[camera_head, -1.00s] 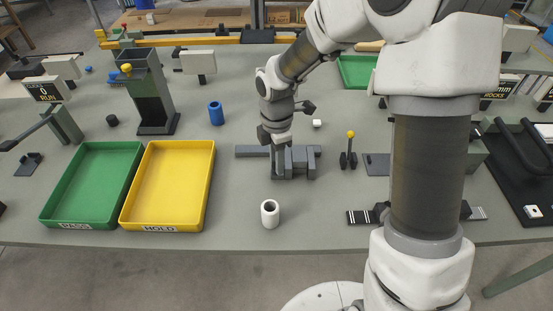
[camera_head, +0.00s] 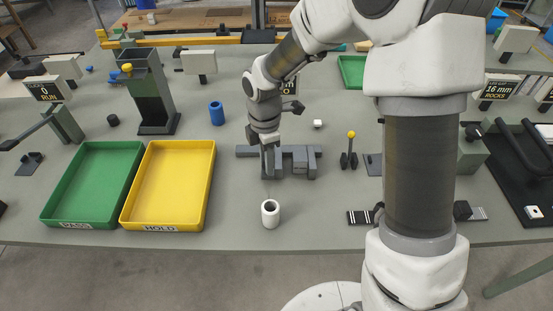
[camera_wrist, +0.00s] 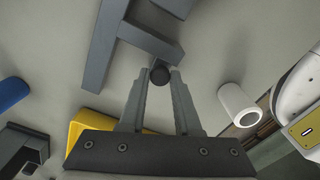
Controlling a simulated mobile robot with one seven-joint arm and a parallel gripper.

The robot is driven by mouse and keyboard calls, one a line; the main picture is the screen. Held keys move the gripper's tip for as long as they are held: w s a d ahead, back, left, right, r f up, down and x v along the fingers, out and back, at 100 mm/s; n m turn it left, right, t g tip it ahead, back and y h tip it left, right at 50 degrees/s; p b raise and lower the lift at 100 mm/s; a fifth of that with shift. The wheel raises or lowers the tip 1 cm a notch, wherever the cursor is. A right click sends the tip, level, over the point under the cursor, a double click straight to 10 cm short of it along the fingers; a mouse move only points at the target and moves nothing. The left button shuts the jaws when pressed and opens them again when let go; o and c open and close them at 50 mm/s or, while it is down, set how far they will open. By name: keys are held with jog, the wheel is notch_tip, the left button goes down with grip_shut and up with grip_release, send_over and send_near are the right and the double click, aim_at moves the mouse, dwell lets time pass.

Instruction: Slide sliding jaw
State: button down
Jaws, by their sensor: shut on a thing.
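The grey sliding gauge (camera_head: 246,151) lies on the bench in the middle of the head view, its long beam running left to right. A grey block (camera_head: 301,163) sits at its right part. My gripper (camera_head: 267,173) is low at the beam, left of that block. In the wrist view the beam (camera_wrist: 103,45) is at the top, and the grey sliding jaw (camera_wrist: 146,38) reaches out from it. My gripper (camera_wrist: 160,78) is shut on a dark round knob (camera_wrist: 160,70) at the end of this jaw. In the head view my gripper partly hides the jaw.
A white hollow cylinder (camera_head: 270,213) stands in front of the gauge. The yellow tray (camera_head: 165,229) and green tray (camera_head: 75,224) are to the left. A blue cylinder (camera_head: 216,113) is behind left. A yellow-knobbed lever (camera_head: 350,150) stands right. Bench around the white cylinder is clear.

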jog(key=shift+w+a, duration=0.1)
jog(key=shift+a, duration=0.85)
jog(key=c, duration=0.6)
grip_release()
jog(key=shift+r, duration=0.1)
notch_tip(320, 180, up, 17)
jog(key=p, duration=0.2)
jog(key=shift+p, duration=0.35)
jog(key=shift+r, duration=0.15)
